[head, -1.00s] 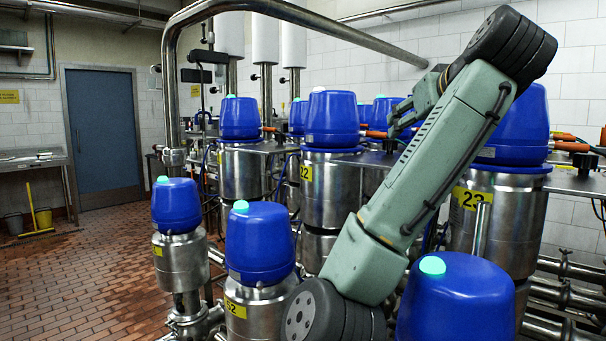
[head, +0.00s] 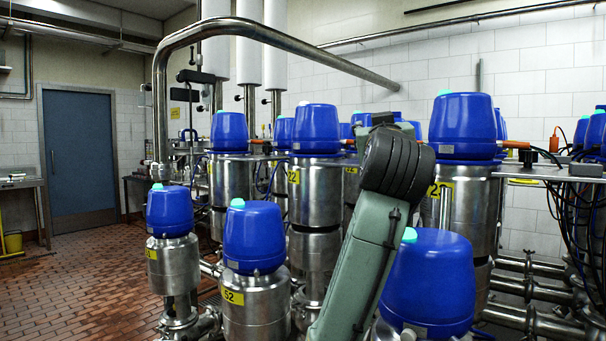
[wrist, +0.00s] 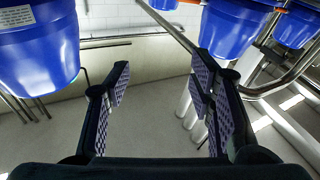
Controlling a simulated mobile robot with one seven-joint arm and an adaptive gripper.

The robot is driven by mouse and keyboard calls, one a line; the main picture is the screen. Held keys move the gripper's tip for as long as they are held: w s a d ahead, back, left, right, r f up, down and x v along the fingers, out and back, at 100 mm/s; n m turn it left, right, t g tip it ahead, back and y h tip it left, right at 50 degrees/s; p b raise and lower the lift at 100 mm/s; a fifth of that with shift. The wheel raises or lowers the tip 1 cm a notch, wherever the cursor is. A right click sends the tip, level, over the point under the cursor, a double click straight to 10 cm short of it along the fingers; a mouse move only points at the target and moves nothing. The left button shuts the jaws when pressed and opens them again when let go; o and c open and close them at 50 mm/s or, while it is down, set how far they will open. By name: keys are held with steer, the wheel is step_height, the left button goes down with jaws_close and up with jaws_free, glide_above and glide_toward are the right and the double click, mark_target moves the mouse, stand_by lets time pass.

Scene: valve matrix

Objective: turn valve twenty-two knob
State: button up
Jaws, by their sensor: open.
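In the head view my gripper is hidden behind my arm, which rises in front of the valves, right of valve twenty-two. The wrist view shows one blue cap (wrist: 38,45) at left and another (wrist: 232,28) at right, both apart from the fingers. I cannot tell which valves these are.
Valve 52 (head: 254,238) and another lower valve (head: 169,211) stand in front at left. A blue-capped valve (head: 430,280) stands close in front at right, and a large one (head: 463,126) behind it. A bent steel pipe (head: 160,100) arches above. The tiled floor (head: 80,290) at left is clear.

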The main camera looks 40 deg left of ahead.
steer(key=s+a+f+n+t+y+b, duration=0.1)
steer(key=s+a+f+n+y+b, duration=0.1)
steer(key=s+y, duration=0.2)
steer(key=s+a+f+n+t+y+b, duration=0.1)
steer(key=s+a+f+n+y, duration=0.1)
steer(key=s, duration=0.9)
steer(key=shift+s+a+f+y+b, duration=0.25)
steer(key=shift+a+f+y+b, duration=0.25)
steer(key=shift+y, duration=0.9)
steer(key=shift+a+r, duration=0.1)
steer(key=shift+r, duration=0.05)
